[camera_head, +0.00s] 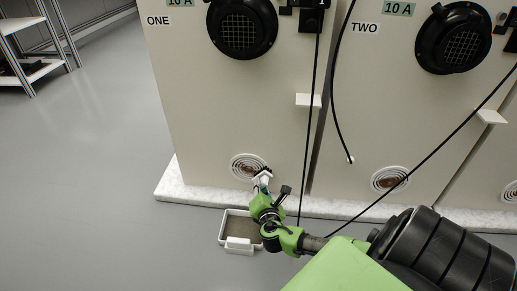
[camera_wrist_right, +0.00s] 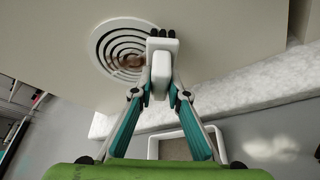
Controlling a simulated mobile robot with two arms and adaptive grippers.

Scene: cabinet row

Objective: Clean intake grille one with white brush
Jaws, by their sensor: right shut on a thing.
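Intake grille one (camera_head: 248,158) is a round white vent with concentric slots, low on the cabinet marked ONE. A brown patch shows at its middle, and the grille also shows in the right wrist view (camera_wrist_right: 105,48). My right gripper (camera_head: 264,183) is shut on the white brush (camera_wrist_right: 161,72), whose dark bristles point up in that view. The brush head overlaps the right part of the grille in both views. I cannot tell whether the bristles touch it. My left gripper is not in view.
A white-rimmed tray (camera_head: 222,228) with a brownish inside lies on the floor below the grille. A white plinth (camera_head: 185,192) runs under the cabinets. Grille two (camera_head: 380,181) is to the right. Black cables (camera_head: 312,100) hang in front. A shelf rack (camera_head: 30,70) stands far left.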

